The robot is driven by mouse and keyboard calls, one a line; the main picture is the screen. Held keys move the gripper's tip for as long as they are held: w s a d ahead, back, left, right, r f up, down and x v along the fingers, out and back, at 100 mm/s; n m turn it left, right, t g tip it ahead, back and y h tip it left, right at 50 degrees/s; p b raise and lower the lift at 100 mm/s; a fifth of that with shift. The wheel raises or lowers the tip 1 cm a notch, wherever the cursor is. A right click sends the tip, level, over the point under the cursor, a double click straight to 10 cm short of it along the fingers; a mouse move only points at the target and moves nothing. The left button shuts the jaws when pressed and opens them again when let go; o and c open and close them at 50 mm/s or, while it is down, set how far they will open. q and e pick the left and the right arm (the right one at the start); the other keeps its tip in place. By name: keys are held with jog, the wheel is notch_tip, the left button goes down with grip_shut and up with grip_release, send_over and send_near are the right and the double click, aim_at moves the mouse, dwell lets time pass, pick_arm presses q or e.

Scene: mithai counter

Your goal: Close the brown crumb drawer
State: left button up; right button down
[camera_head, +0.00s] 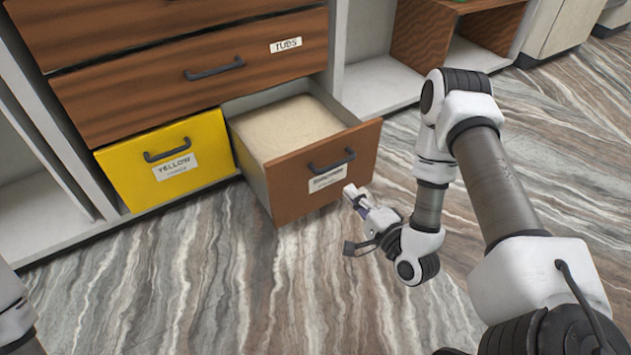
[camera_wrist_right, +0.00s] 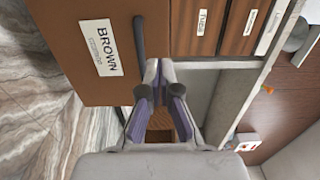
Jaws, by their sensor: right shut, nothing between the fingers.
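The brown crumb drawer (camera_head: 290,197) stands pulled out from the lower part of the counter, with pale crumbs (camera_head: 285,128) inside. Its front has a dark bar handle (camera_head: 331,162) and a white label; the label reads BROWN in the right wrist view (camera_wrist_right: 101,47). My right gripper (camera_head: 352,192) is shut and empty at the lower right part of the drawer front, below the handle. In the right wrist view its fingertips (camera_wrist_right: 158,68) are close to the drawer front's edge; I cannot tell whether they touch it. At the left edge only part of my left arm shows, without its gripper.
A closed yellow drawer (camera_head: 190,188) is directly left of the brown one. A wide wooden drawer labelled TUBS (camera_head: 246,84) is above both. An open grey shelf bay (camera_head: 380,85) is to the right. The marbled floor (camera_head: 220,290) in front is clear.

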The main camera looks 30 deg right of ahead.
jog(key=shift+w+r+p, duration=0.75)
jog(key=shift+w+p, duration=0.25)
jog(key=shift+p, duration=2.25)
jog(key=b, duration=0.6)
send_near(314, 152)
jog(key=w, duration=0.6)
jog(key=shift+w+a+f, duration=0.15)
jog(key=shift+a+f, duration=0.05)
jog(key=shift+w+r, duration=0.2)
jog(key=shift+w, duration=0.3)
